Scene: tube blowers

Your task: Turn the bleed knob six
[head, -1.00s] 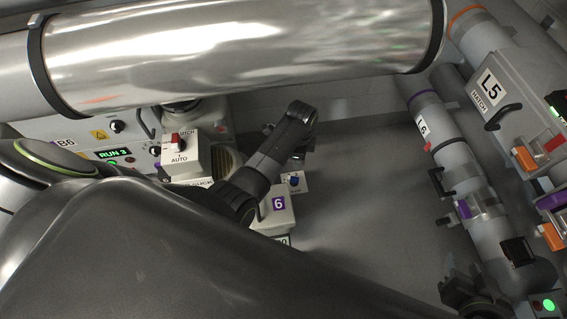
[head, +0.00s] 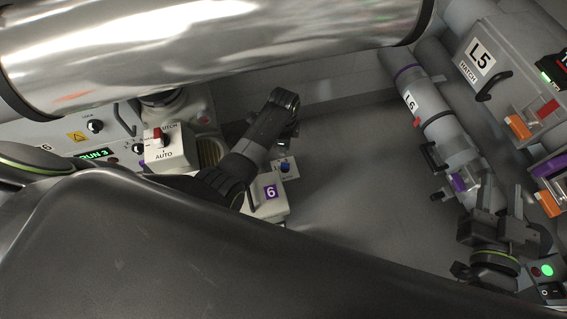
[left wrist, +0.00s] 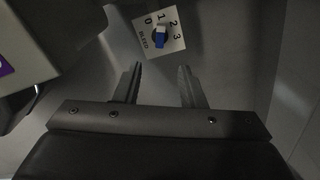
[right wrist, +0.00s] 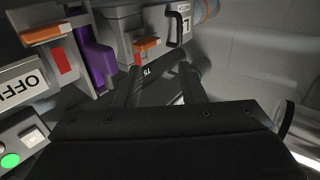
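The blue bleed knob (head: 285,167) sits on a small white plate beside the pale box with the purple 6 label (head: 270,192). In the left wrist view the knob (left wrist: 160,38) is on a plate marked BLEED and 0 to 3, its pale end pointing roughly at 1. My left gripper (left wrist: 160,78) is open and empty, with the knob ahead of its fingertips and apart from them. In the head view my left wrist (head: 283,112) is just above the knob and its fingers are mostly hidden. My right gripper (right wrist: 162,80) is open and empty; it also shows at lower right (head: 490,205).
A big shiny pipe (head: 200,40) crosses the top. The L6 tube (head: 435,120) and L5 hatch (head: 480,60) are at right. Bare grey floor lies between.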

